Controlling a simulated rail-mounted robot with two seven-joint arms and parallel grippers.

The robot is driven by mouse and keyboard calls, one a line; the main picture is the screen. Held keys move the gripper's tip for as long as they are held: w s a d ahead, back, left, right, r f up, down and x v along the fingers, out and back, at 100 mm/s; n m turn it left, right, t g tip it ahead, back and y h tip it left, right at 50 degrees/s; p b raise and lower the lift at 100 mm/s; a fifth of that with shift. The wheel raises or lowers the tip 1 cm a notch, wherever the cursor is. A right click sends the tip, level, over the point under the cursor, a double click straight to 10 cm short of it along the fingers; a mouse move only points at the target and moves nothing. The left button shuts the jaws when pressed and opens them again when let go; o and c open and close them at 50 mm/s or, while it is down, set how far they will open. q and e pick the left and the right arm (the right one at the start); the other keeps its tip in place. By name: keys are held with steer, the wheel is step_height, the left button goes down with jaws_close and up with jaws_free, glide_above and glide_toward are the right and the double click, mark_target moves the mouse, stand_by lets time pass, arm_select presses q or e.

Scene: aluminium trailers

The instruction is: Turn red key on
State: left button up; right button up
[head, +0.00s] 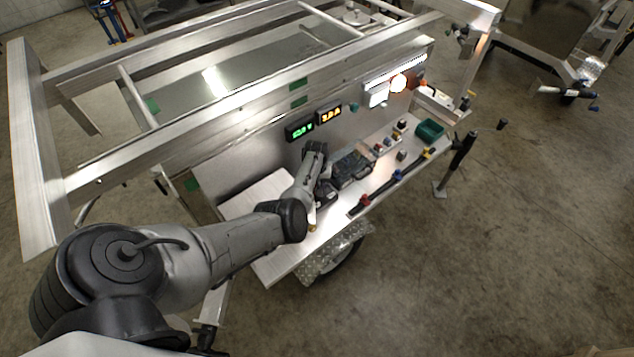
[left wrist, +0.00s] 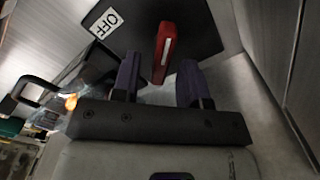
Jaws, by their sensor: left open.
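The red key (left wrist: 164,48) shows in the left wrist view as a red handle with a pale stripe along it. It stands out from a dark panel (left wrist: 190,30) that carries a white label reading OFF (left wrist: 107,22). My left gripper (left wrist: 160,68) is open, with one dark finger on each side of the key's near end. I cannot tell whether either finger touches it. In the head view my arm reaches over the trailer's shelf, and I cannot make out the key there. My right gripper is not in view.
The aluminium trailer frame (head: 255,95) surrounds the work area. Green (head: 299,131) and orange (head: 329,116) displays sit on the upright panel. A green bin (head: 429,130) and a dark bar with coloured parts (head: 390,183) lie right of my arm.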

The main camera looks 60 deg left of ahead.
arm_select(q)
steer(key=shift+r, duration=0.1)
steer(key=shift+r, duration=0.35)
step_height(320, 180, up, 13)
steer(key=p, duration=0.4)
stand_by(0.5)
